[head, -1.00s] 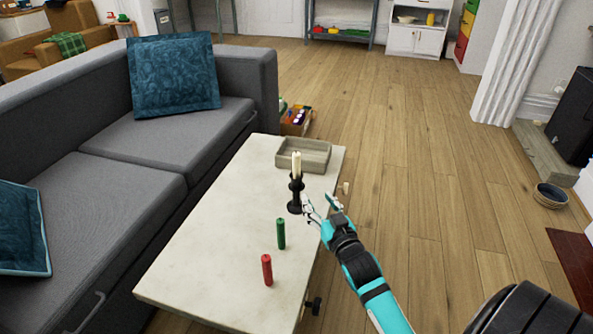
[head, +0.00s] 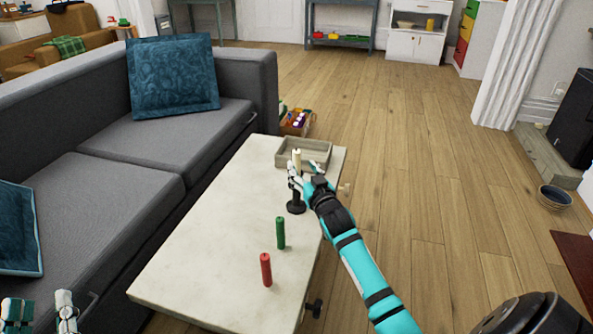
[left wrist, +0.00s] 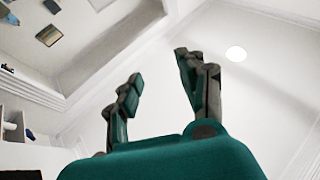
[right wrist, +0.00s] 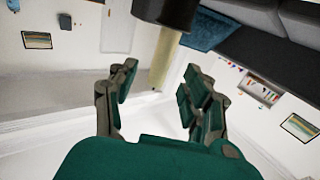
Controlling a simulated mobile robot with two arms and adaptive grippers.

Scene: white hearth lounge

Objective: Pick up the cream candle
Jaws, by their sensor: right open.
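The cream candle (head: 297,158) stands upright in a black candle holder (head: 296,207) on the pale low table (head: 205,215). My right gripper (head: 304,170) is open at the candle, its fingers near the candle and the holder's top. In the right wrist view, the candle (right wrist: 162,66) hangs inverted from the dark holder (right wrist: 166,12), with its free end near the gap between the open fingers (right wrist: 155,85). Contact cannot be told. My left gripper (head: 40,308) is open and empty at the lower left; its spread fingers (left wrist: 160,80) show in the left wrist view.
A green candle (head: 280,232) and a red candle (head: 266,269) stand on the table nearer me. A shallow grey tray (head: 318,163) lies behind the holder. A grey sofa (head: 110,185) runs along the left; open wooden floor (head: 430,180) lies right.

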